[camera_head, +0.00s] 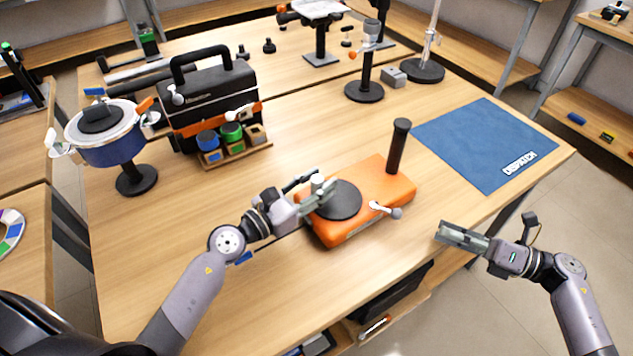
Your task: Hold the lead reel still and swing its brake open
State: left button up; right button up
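An orange unit (372,184) lies on the wooden table, with a dark round disc (338,203) on top and a black upright post (398,146) at its far right corner. I take it for the lead reel. A silver lever with a round end (385,210) sits at its front right edge; it may be the brake. My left gripper (322,192) is at the disc's left side, its fingers over the unit; whether they grip anything is unclear. My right gripper (462,237) is right of the lever, apart from the unit; its finger gap is not clear.
A blue mat (487,143) marked DISPATCH lies at the right. A black case (212,90) and a blue drum on a stand (104,133) are at the left. Black-based stands (364,90) stand behind.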

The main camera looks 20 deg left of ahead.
pick_arm(q)
grip_shut()
dwell(0.7)
jog(key=shift+c, duration=1.8)
grip_release()
grip_shut()
jog(key=shift+f, duration=0.3)
